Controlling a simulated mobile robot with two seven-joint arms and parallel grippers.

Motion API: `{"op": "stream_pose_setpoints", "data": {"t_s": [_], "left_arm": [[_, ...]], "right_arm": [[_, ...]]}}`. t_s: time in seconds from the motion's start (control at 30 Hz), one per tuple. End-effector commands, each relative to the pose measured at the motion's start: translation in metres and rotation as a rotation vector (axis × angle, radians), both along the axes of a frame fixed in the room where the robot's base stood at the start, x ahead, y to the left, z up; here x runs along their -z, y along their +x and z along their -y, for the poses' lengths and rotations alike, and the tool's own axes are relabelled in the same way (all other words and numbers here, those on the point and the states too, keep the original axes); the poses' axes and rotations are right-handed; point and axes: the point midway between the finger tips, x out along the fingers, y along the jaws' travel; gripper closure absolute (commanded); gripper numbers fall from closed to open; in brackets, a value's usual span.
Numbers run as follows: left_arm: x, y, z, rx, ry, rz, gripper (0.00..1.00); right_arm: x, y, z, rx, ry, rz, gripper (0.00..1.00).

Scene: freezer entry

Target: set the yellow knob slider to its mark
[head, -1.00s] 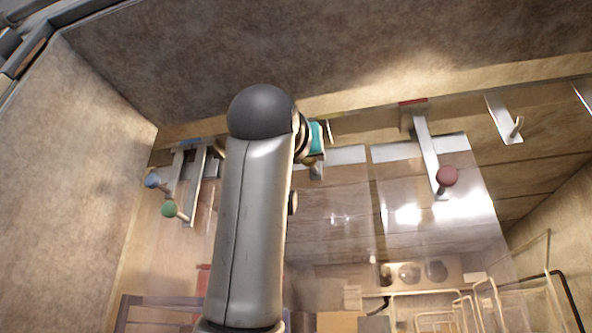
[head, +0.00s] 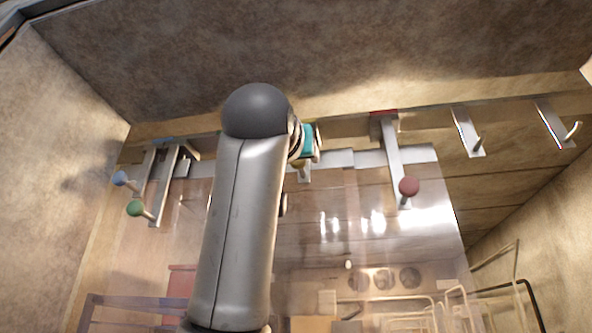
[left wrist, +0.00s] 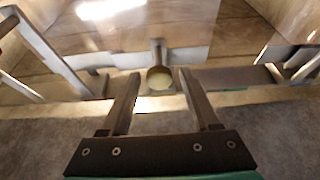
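The yellow knob (left wrist: 160,77) of a slider shows in the left wrist view, on a short stem near the rail. In the head view only a little of the yellow knob (head: 299,163) shows, below my gripper. My left gripper (left wrist: 159,86) is open, its two fingers on either side of the knob with a visible gap on each side. In the head view my left gripper (head: 311,148) is mostly behind my own arm. I cannot make out the yellow slider's mark. My right gripper is in neither view.
A red knob (head: 409,187) hangs on a lever to the right. A blue knob (head: 121,178) and a green knob (head: 136,209) are at the left. Metal hooks (head: 468,133) sit further right on the rail. Clear strip panels (head: 350,215) hang below, with wire racks (head: 400,315) behind.

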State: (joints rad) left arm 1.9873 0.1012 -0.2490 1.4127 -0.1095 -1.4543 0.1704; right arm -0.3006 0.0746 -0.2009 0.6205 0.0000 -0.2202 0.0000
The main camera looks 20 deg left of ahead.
Motion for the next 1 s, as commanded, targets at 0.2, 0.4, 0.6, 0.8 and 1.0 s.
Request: {"op": "stream_pose_setpoints", "data": {"t_s": [0.2, 0.4, 0.6, 0.8, 1.0], "left_arm": [[0.0, 0.0, 0.0, -0.001, -0.001, -0.001, 0.31], [0.004, -0.006, 0.001, -0.001, 0.0, 0.001, 0.31], [0.018, -0.036, 0.009, 0.001, 0.002, 0.005, 0.31], [0.036, -0.077, 0.019, 0.002, 0.001, 0.005, 0.31], [0.051, -0.114, 0.027, 0.0, 0.0, 0.004, 0.31]], "right_arm": [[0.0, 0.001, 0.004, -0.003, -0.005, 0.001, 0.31], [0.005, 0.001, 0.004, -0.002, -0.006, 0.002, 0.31], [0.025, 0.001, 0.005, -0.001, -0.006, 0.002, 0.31], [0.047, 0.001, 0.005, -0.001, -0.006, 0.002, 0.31], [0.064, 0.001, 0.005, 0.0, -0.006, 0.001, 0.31]]}}
